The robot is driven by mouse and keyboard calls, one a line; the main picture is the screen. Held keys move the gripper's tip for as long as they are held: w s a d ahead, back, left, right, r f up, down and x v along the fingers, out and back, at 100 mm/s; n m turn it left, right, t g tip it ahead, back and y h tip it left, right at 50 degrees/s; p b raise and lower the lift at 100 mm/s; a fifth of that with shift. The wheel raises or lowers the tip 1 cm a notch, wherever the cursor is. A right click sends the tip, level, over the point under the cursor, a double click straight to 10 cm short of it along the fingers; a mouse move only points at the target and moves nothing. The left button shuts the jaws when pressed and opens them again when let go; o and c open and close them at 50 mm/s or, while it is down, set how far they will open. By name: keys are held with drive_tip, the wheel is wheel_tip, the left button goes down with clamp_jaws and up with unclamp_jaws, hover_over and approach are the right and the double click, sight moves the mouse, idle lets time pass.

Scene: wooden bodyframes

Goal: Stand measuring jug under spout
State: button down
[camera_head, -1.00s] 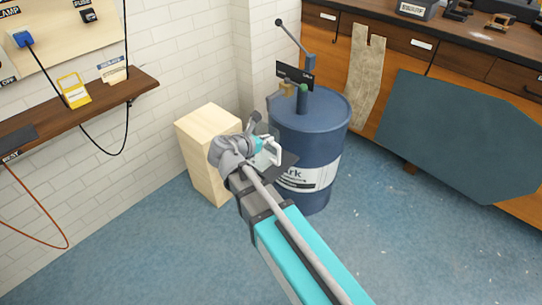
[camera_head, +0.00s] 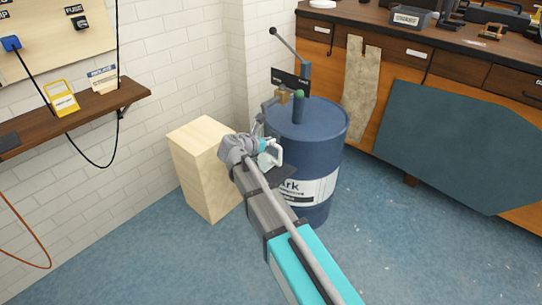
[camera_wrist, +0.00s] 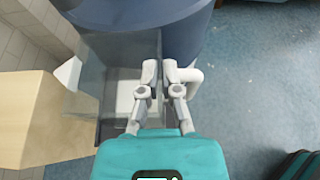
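The measuring jug (camera_wrist: 118,72) is see-through grey, seen from above in the wrist view, with a pale handle (camera_wrist: 190,76) on its right. My gripper (camera_wrist: 160,72) has its fingers close together on the handle side and appears closed on that handle. In the head view the white handle (camera_head: 274,152) shows at my gripper (camera_head: 262,149), in front of the blue drum; the jug's body is hard to make out. The grey spout (camera_head: 267,104) hangs from the brass fitting on the drum's left side, above and behind my gripper.
The blue drum (camera_head: 318,150) carries a pump with a lever (camera_head: 288,45). A pale wooden block (camera_head: 197,160) stands left of it by the brick wall. A workbench (camera_head: 430,45) with a dark hexagonal panel (camera_head: 455,140) is at right. Floor in front is clear.

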sight(271, 150)
drive_tip(key=shift+w+d+f+b, duration=0.15)
drive_tip(key=shift+w+f+b, duration=0.45)
drive_tip(key=shift+w+f, duration=0.3)
drive_tip(key=shift+s, duration=0.1)
drive_tip(key=shift+w+f+b, duration=0.4)
drive_tip(key=shift+f+b, duration=0.2)
drive_tip(key=shift+f, duration=0.1)
drive_tip(key=shift+f+b, duration=1.4)
drive_tip(key=shift+f, duration=0.1)
drive_tip(key=c, duration=0.8)
unclamp_jaws()
